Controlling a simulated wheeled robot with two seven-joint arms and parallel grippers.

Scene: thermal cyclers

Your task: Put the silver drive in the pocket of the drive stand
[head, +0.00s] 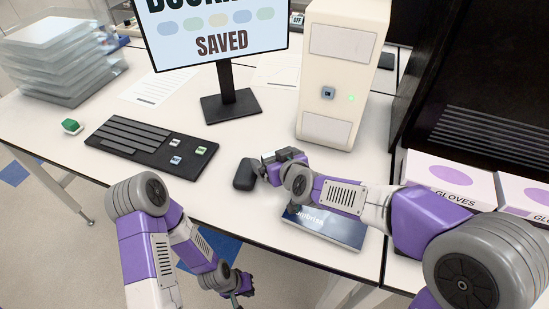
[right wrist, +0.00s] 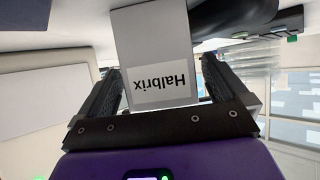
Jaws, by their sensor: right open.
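A pale silver-grey block labelled "Halbrix", which looks like the silver drive (right wrist: 157,45), stands between the fingers of my right gripper (right wrist: 160,92) in the right wrist view, which looks upside down. These fingers are open, one on each side of the block; contact is unclear. In the head view my right gripper (head: 272,165) is beside the dark mouse (head: 245,175), and its wrist hides most of what is there. I cannot make out the drive stand or its pocket. My left gripper (head: 240,288) hangs low, off the desk's front edge; its jaws are too small to judge.
A dark blue flat slab with printed text (head: 328,228) lies under my right forearm. The keyboard (head: 150,145), monitor (head: 227,103) and cream tower (head: 343,70) stand behind. Glove boxes (head: 450,178) are at the right, clear trays (head: 60,60) at far left.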

